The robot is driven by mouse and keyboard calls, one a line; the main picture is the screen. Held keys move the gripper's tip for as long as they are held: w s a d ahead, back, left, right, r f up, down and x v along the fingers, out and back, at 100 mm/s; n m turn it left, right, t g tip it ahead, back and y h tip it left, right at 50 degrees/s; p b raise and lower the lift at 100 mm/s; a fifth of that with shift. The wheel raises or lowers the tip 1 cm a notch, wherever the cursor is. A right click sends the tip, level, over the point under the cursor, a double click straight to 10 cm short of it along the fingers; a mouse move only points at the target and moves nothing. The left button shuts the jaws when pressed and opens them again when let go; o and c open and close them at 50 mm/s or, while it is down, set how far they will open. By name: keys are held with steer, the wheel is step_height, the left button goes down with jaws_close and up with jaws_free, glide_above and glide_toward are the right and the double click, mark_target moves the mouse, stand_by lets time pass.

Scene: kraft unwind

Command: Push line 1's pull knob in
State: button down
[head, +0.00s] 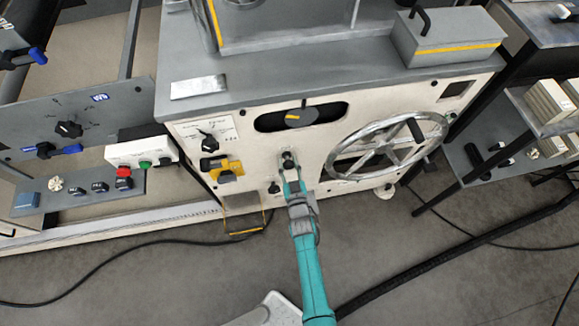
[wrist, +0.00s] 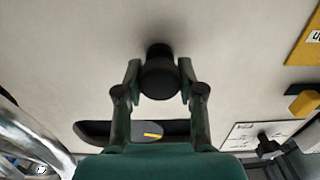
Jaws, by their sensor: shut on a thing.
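A black round pull knob (wrist: 160,76) stands out from the cream panel of the machine in the wrist view. My gripper (wrist: 160,84) has one finger on each side of it and is shut on it. In the head view the knob (head: 288,156) is small, at the panel's middle, and my gripper (head: 290,168) partly covers it. A dark neck shows between knob and panel in the wrist view. I cannot read a line number by the knob.
A large handwheel (head: 385,147) is right of the knob. A dark slot with a dial (head: 294,117) is above it. A rotary switch (head: 207,138) and a yellow-plated switch (head: 224,172) are to the left. Another small dark knob (head: 274,187) sits lower left. Cables (head: 130,247) cross the floor.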

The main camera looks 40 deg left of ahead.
steer(key=shift+w+r, duration=0.1)
steer(key=c, duration=0.7)
jaws_free()
steer(key=shift+a, duration=0.1)
steer(key=v, duration=1.2)
